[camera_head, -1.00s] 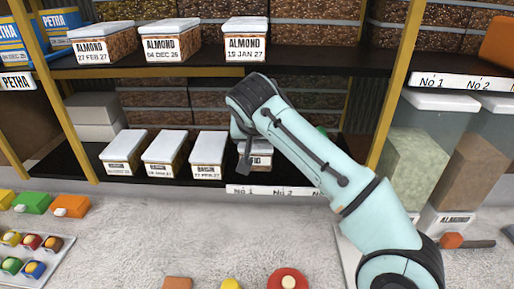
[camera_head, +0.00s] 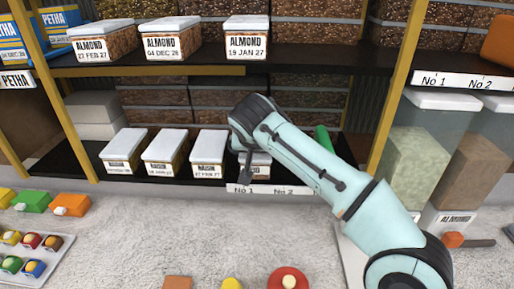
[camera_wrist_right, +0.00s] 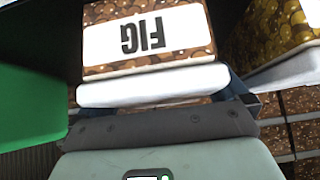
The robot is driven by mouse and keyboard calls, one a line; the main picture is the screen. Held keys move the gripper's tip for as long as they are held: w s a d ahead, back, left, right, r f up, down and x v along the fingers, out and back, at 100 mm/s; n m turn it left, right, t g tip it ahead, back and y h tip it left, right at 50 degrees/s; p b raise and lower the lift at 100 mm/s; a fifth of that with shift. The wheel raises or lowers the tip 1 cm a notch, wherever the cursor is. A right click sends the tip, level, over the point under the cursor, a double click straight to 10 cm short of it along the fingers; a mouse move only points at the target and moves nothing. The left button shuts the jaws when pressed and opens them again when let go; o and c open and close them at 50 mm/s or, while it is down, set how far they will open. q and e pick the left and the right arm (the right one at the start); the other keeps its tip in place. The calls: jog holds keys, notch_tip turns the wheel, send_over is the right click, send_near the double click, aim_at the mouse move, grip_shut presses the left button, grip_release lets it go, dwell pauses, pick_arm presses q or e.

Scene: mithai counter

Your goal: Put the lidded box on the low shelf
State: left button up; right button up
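The lidded box (camera_head: 256,171), with a white lid and a FIG label, is at the low shelf (camera_head: 215,180), right of three similar lidded boxes. Most of it is hidden behind my right arm in the head view. In the right wrist view the box (camera_wrist_right: 145,45) fills the middle, with its label upside down and its white lid nearest my palm. My right gripper (camera_head: 246,165) reaches down over the box with its fingers at the lid's sides; it appears shut on it. Whether the box's base touches the shelf is hidden. My left gripper is not in view.
Boxes labelled RAISIN (camera_head: 208,153) and others stand close to the left. A green object (camera_head: 323,138) is to the right; green also fills the wrist view's left edge (camera_wrist_right: 30,105). The upper shelf (camera_head: 200,66) with ALMOND boxes (camera_head: 247,38) lies above. The counter's middle is clear.

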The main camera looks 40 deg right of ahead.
jog(key=shift+a+r, duration=0.1)
jog(key=shift+r, duration=0.2)
jog(key=v, duration=1.1)
jog(key=shift+s+a+r, duration=0.15)
jog(key=shift+s, duration=0.1)
